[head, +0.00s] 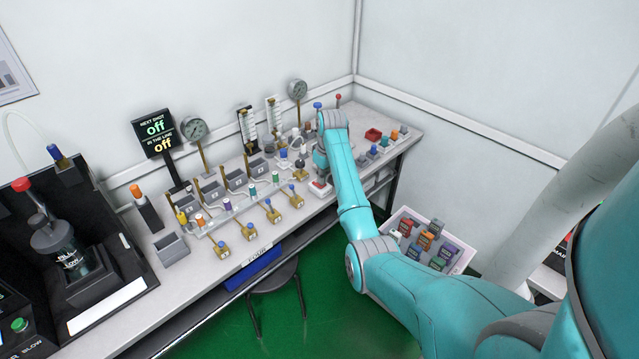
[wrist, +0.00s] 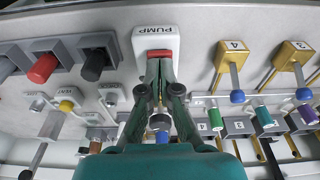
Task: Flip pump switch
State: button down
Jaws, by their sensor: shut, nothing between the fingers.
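The pump switch is a white block labelled PUMP with a red rocker (wrist: 158,53), at the top middle of the wrist view. In the head view the switch (head: 319,185) shows by the front edge of the bench, beside my arm's end. My gripper (wrist: 160,66) is shut and empty, its fingertips together at the near edge of the red rocker. I cannot tell whether they touch it. The tips hide part of the switch's lower end. In the head view the fingers are hidden behind my arm.
Brass valves with blue knobs (wrist: 237,96) stand right of the switch in the wrist view. Red (wrist: 42,68) and black (wrist: 94,64) knobs stand at left. A display (head: 154,134) reads "off" twice. A crate of coloured items (head: 462,262) and a stool (head: 274,279) stand below the bench.

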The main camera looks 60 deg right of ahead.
jog(key=shift+f, duration=0.5)
dwell(0.3)
jog(key=shift+r, duration=3.5)
